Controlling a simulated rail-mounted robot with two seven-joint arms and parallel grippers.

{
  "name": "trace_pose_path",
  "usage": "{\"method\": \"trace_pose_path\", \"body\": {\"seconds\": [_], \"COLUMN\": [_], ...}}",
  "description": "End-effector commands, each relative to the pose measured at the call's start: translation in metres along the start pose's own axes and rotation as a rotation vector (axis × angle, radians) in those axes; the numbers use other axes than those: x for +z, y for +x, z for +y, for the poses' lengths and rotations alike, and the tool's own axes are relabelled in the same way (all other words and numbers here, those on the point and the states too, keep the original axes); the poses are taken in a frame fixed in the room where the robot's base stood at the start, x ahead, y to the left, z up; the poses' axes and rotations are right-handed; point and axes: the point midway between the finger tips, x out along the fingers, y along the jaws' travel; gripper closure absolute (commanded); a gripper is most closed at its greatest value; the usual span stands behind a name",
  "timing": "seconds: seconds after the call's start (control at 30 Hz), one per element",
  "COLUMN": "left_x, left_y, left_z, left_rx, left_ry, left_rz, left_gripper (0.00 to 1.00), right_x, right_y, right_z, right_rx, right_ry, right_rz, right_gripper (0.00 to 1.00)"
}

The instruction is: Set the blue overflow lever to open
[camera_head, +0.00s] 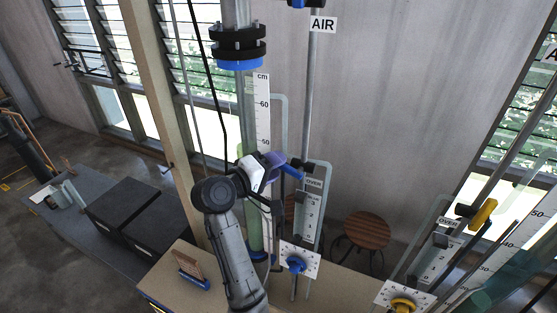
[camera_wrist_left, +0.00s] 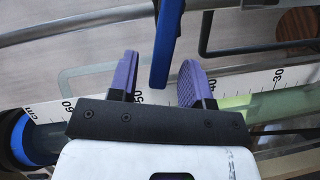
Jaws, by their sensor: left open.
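The blue overflow lever (camera_head: 291,171) sticks out to the left from the pipe just above a plate marked OVER (camera_head: 314,183). My left gripper (camera_head: 271,165), with purple fingers, is at the lever's free end and partly hides the handover there. In the left wrist view the blue lever (camera_wrist_left: 167,45) reaches down between the two spread fingers of my left gripper (camera_wrist_left: 160,78). A gap shows on each side, so the fingers are open around it and not visibly touching it. My right gripper is not in view.
A blue knob on a white dial (camera_head: 296,263) sits below the lever. A cm scale (camera_head: 262,115) and green-tinted tube stand close behind my gripper. A second rig with a yellow lever (camera_head: 483,213) is at right. Stools (camera_head: 367,231) stand by the wall.

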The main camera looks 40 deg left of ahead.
Motion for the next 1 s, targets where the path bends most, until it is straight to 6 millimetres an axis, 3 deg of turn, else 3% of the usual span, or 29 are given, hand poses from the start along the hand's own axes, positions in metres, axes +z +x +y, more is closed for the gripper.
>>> {"method": "trace_pose_path", "body": {"seconds": [0.2, 0.57, 1.0], "left_x": [0.000, 0.000, 0.000], "left_y": [0.015, 0.017, 0.017], "left_z": [0.000, 0.000, 0.000], "left_rx": [0.000, 0.000, 0.000], "left_ry": [-0.001, 0.000, 0.001], "left_rz": [0.001, 0.001, 0.001], "left_gripper": [0.55, 0.55, 0.96], "right_x": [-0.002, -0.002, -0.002], "right_y": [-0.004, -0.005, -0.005], "right_z": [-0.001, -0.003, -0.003], "right_rx": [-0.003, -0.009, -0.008], "right_ry": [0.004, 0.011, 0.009], "right_rz": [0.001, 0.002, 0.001], "right_gripper": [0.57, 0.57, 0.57]}}
